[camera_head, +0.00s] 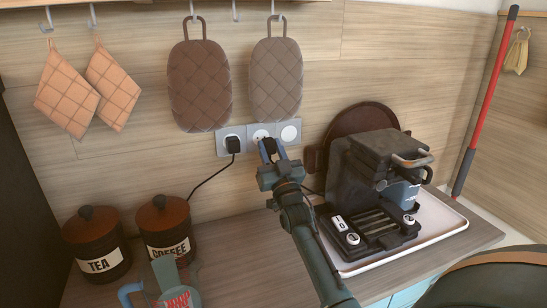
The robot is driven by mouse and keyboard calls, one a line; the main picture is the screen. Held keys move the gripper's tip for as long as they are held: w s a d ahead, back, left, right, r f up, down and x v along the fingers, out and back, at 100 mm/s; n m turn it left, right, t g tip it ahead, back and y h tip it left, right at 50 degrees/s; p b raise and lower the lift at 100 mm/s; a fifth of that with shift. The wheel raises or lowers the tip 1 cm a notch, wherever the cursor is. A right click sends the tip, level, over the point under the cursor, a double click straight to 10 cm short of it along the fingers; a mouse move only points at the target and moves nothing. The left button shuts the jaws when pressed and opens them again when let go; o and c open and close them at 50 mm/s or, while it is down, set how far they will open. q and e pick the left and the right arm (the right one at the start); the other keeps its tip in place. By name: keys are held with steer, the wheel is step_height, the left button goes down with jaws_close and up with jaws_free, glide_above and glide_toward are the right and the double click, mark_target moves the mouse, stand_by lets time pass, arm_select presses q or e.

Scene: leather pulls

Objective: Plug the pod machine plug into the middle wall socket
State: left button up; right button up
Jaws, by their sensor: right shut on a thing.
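The white wall socket panel has three round sockets side by side. The middle socket (260,133) is partly covered by my right gripper (269,149), which reaches up from below. The gripper is shut on the dark pod machine plug (270,145), just at the lower part of the middle socket. I cannot tell whether the plug's pins are in the socket, as the fingers hide them. The pod machine (375,168) is dark and stands on a white tray at the right. A piece of dark cord shows between it and my gripper.
A black plug (233,145) fills the left socket, its cord trailing down. The right socket (289,132) is empty. Brown and grey quilted pads (276,80) hang just above. Tea and coffee canisters (165,226) and a jug (176,288) stand at the left. The counter's middle is clear.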

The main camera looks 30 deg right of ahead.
mark_target(267, 145)
steer(key=shift+w+d+f+b, duration=0.15)
steer(key=shift+w+d+b, duration=0.1)
steer(key=shift+w+b, duration=0.45)
steer(key=shift+w+d+b, duration=0.15)
steer(key=shift+w+b, duration=0.15)
steer(key=shift+w, duration=0.55)
arm_select(q)
steer(key=shift+w+d+m+t+h, duration=0.3)
steer(key=shift+d, duration=0.25)
arm_select(e)
steer(key=shift+w+r, duration=0.15)
steer(key=shift+r, duration=0.05)
arm_select(q)
steer(key=shift+r, duration=0.1)
steer(key=shift+s+f, duration=0.15)
steer(key=shift+f, duration=0.2)
arm_select(e)
steer(key=shift+f, duration=0.1)
arm_select(q)
steer(key=shift+r, duration=0.25)
steer(key=shift+f, duration=0.25)
arm_select(e)
steer(key=shift+w, duration=0.15)
arm_select(q)
steer(key=shift+f+b, duration=0.3)
steer(key=shift+b, duration=0.2)
arm_select(e)
steer(key=shift+w+d, duration=0.1)
steer(key=shift+w, duration=0.15)
